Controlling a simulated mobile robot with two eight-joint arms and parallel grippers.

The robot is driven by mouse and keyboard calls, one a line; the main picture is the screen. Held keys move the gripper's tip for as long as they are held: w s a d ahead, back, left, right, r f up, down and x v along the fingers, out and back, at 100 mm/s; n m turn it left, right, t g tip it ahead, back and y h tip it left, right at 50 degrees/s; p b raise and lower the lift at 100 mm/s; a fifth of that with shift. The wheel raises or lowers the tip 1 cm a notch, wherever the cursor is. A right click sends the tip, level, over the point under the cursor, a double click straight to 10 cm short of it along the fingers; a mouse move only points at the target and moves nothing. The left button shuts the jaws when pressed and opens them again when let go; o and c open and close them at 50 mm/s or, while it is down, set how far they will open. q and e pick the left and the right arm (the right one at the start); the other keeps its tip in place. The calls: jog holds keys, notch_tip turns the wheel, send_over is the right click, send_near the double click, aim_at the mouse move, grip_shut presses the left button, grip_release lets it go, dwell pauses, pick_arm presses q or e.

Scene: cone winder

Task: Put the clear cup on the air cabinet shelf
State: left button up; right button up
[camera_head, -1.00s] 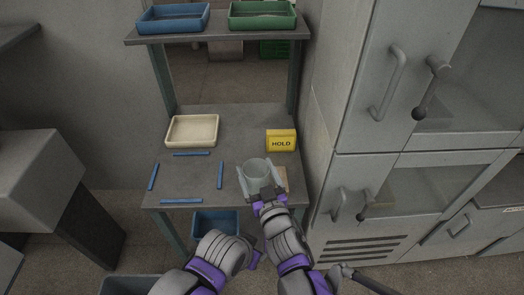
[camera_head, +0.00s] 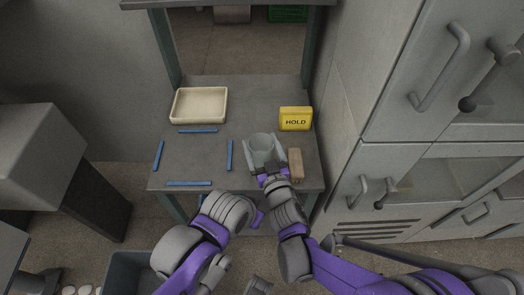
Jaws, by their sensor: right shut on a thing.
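The clear cup (camera_head: 261,146) stands at the front right of the grey table, between the fingers of my right gripper (camera_head: 265,155). The gripper is shut on the cup, with one finger on each side. I cannot tell whether the cup touches the table. My left arm reaches in low in front of the table, and its gripper (camera_head: 256,218) is partly hidden, so its jaws are unclear. The grey cabinet (camera_head: 385,120) stands on the right, with closed doors, handles and windows. I cannot tell which shelf inside is the air cabinet shelf.
A cream tray (camera_head: 199,121), a yellow HOLD sign (camera_head: 295,119) and a brown block (camera_head: 296,164) sit on the table (camera_head: 255,92). Blue strips (camera_head: 230,155) mark a square there. A grey bin (camera_head: 130,272) stands at lower left. An upper shelf (camera_head: 230,3) spans above.

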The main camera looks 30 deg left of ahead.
aim_at(258, 145)
jog(key=shift+f, duration=1.85)
jog(key=shift+b, duration=0.3)
jog(key=shift+f, duration=0.15)
jog(key=o, duration=1.1)
jog(key=shift+c, duration=0.2)
